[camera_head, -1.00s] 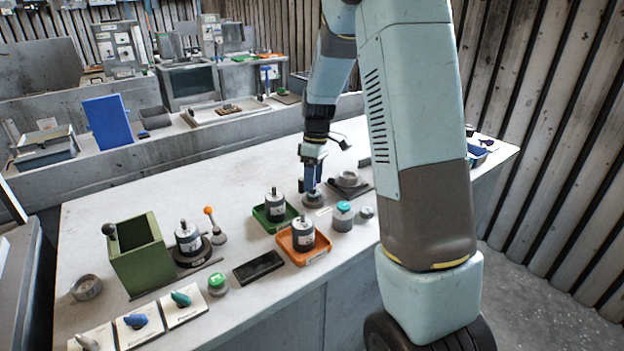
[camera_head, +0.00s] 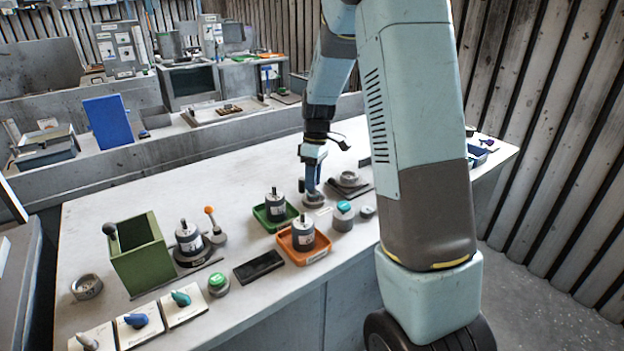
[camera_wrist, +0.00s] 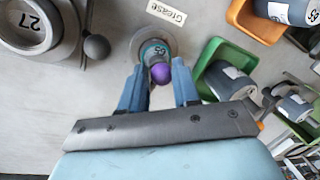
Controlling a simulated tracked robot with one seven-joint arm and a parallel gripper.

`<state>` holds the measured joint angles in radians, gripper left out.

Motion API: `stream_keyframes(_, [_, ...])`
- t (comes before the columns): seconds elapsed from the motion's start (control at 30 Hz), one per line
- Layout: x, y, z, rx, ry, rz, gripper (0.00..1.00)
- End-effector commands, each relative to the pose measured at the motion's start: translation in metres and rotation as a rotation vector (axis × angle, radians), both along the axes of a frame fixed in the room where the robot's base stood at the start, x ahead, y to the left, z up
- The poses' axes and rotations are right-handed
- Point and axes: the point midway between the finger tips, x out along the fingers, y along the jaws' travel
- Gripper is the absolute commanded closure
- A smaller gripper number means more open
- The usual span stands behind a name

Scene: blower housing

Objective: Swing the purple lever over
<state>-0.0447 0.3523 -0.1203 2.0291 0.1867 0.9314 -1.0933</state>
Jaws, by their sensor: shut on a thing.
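The purple lever's ball knob (camera_wrist: 160,73) shows in the wrist view between my two blue fingers, above a round grey base marked with a number. A label reading "Grease" lies beside that base. My gripper (camera_wrist: 159,84) is shut on the purple lever, with one finger on each side of the knob. In the head view my gripper (camera_head: 312,187) points down over the lever's round base (camera_head: 314,201) on the bench. There the knob is hidden by my fingers.
A green tray (camera_head: 261,220) and an orange tray (camera_head: 285,249), each holding a motor-like cylinder, stand close to the left. A grey cylinder with a teal top (camera_head: 343,216) is in front on the right. A round fixture marked 27 (camera_wrist: 38,26) is nearby. Bare bench lies behind left.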

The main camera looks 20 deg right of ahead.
Motion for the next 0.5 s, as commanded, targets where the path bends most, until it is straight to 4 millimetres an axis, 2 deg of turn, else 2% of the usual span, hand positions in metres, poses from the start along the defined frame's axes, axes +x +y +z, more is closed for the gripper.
stream_keyframes(0.27, [-0.001,0.005,0.000,0.003,-0.001,-0.083,1.00])
stream_keyframes(0.5, [-0.003,0.015,0.001,0.003,-0.002,-0.264,1.00])
